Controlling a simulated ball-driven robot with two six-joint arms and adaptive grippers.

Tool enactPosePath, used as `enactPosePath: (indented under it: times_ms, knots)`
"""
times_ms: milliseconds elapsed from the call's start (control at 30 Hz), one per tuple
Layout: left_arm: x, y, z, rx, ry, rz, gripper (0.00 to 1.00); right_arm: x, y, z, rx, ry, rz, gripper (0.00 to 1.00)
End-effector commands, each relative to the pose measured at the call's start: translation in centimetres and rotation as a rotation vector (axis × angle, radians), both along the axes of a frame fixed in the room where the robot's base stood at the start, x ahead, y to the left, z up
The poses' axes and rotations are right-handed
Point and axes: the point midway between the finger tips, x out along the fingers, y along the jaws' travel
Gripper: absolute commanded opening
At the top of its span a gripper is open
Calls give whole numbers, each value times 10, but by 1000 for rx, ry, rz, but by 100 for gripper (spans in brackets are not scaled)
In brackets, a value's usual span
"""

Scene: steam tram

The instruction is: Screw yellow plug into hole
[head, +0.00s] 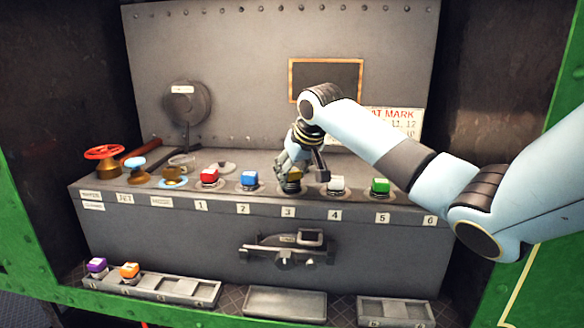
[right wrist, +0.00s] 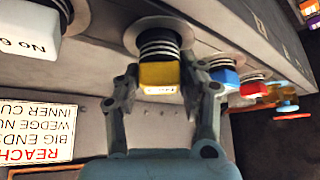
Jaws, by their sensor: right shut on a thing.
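The yellow plug (head: 293,174) stands at the hole above label 3 on the grey bench, partly hidden by my right gripper (head: 291,176). In the right wrist view the yellow plug (right wrist: 160,75) sits between the two fingers of the right gripper (right wrist: 160,82), which is shut on it. Its dark ribbed thread shows between the yellow head and the round collar of the hole (right wrist: 131,36). The plug looks in line with the hole; how deep the thread goes cannot be told. My left gripper is not in view.
The blue plug (head: 249,179) and red plug (head: 209,176) stand to the left, the white plug (head: 336,184) and green plug (head: 380,187) to the right. Purple (head: 97,265) and orange (head: 129,270) plugs sit in a lower tray (head: 205,291). A red handwheel (head: 103,153) stands far left.

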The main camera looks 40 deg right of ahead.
Motion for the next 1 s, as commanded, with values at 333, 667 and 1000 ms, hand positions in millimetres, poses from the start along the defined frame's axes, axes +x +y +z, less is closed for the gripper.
enactPosePath:
  times_ms: [333, 667, 1000]
  knots:
    - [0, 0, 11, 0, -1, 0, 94, 0, 0, 1, -1, -3, -166, 0]
    - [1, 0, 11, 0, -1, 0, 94, 2, 3, 2, 1, -5, -287, 0]
    - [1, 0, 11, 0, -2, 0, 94, 1, 0, 1, -3, -4, -518, 0]
